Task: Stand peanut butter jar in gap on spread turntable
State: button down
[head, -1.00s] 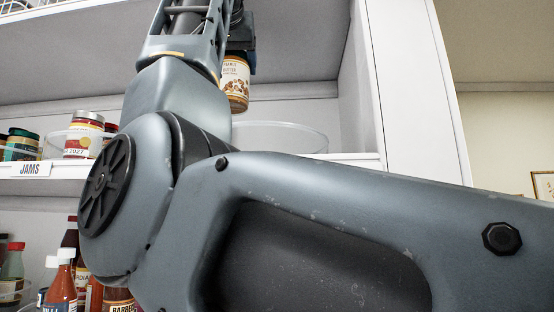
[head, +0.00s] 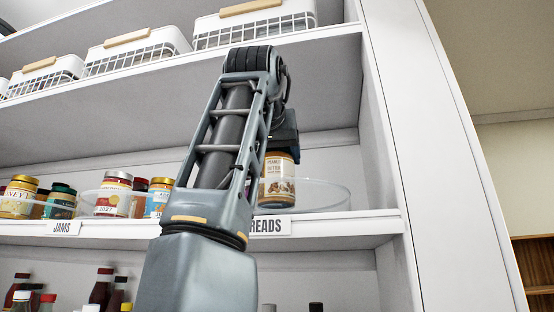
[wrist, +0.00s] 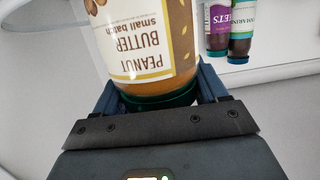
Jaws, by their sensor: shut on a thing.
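The peanut butter jar (head: 276,182) is upright, with a cream label and brown contents. My gripper (head: 284,140) is shut on its lid end from above; the jar also fills the middle of the wrist view (wrist: 145,45), upside down there. The clear, round spread turntable (head: 335,196) is on the shelf behind the partly hidden "SPREADS" label. In the head view the jar overlaps the turntable's left part, its base low near the turntable floor; I cannot tell whether it touches. My arm hides the turntable's left side. A clear curved rim (wrist: 40,20) shows in the wrist view.
Jam jars (head: 112,195) stand on a clear turntable at left, behind the "JAMS" label (head: 63,228). White baskets (head: 255,25) fill the shelf above. A white side panel (head: 425,150) bounds the right. Two jars (wrist: 243,25) show at the wrist view's upper right.

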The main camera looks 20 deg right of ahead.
jog(key=shift+f, duration=0.6)
jog(key=shift+f, duration=0.1)
jog(key=shift+c, duration=0.2)
grip_release()
jog(key=shift+s+a, duration=0.1)
jog(key=b+v, duration=0.2)
jog(key=v, duration=0.5)
jog(key=shift+s, duration=0.15)
